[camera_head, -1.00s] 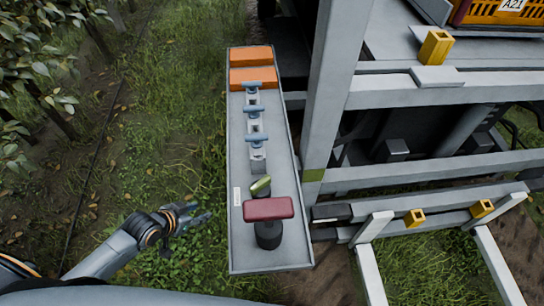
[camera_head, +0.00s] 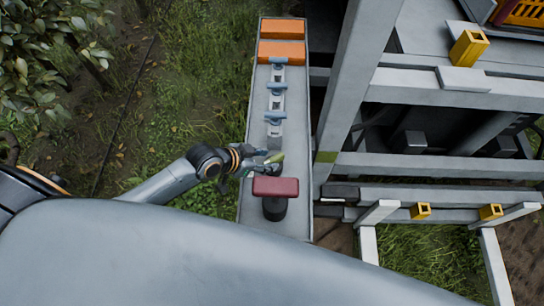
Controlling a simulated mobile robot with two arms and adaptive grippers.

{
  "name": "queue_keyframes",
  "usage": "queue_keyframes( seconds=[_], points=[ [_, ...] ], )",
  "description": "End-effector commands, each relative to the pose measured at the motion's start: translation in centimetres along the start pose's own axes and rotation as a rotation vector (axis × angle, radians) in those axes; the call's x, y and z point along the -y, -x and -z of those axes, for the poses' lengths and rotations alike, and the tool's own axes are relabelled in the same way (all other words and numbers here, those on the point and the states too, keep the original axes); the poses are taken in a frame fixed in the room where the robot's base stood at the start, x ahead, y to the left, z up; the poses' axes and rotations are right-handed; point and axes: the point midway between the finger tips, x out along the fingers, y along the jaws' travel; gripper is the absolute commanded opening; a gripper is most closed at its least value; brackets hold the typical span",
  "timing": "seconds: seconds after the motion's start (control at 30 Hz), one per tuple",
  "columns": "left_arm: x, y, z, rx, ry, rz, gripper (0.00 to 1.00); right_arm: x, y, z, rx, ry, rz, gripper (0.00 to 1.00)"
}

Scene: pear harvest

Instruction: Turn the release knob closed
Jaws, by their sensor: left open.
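A long grey tray-like panel (camera_head: 250,205) carries the controls. A small green-topped knob (camera_head: 275,158) stands on it, just behind a dark red T-shaped handle (camera_head: 275,187) on a black round base (camera_head: 274,210). I cannot tell from the picture which control is the release knob. My left gripper (camera_head: 269,166) reaches in from the left over the panel, its fingers open beside the green-topped knob. Whether they touch it is too small to tell. The knob's lower part is hidden by the gripper. My right gripper is not in view.
Several blue-handled fittings (camera_head: 275,115) stand in a row farther up the panel, with two orange blocks (camera_head: 282,50) at its far end. A grey metal frame (camera_head: 350,90) with yellow sockets (camera_head: 467,47) rises close on the right. Open grass (camera_head: 200,100) lies left.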

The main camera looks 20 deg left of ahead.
Motion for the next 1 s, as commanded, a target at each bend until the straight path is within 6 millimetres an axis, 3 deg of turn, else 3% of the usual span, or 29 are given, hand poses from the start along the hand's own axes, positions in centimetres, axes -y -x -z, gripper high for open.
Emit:
queue_keyframes(
  seconds=[0.2,0.6,0.8,1.0],
  points=[
    [0.0,-2.6,0.1,-0.001,0.001,0.0,0.41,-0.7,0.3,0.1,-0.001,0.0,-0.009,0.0],
    [0.0,-3.2,0.0,-0.001,-0.001,0.0,0.41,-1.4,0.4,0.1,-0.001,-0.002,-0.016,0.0],
    [0.0,-3.2,0.0,0.0,0.0,0.0,0.01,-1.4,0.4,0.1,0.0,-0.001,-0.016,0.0],
    [0.0,-3.2,-0.1,0.001,-0.002,-0.001,0.0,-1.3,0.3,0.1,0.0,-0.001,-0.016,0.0]
  ],
)
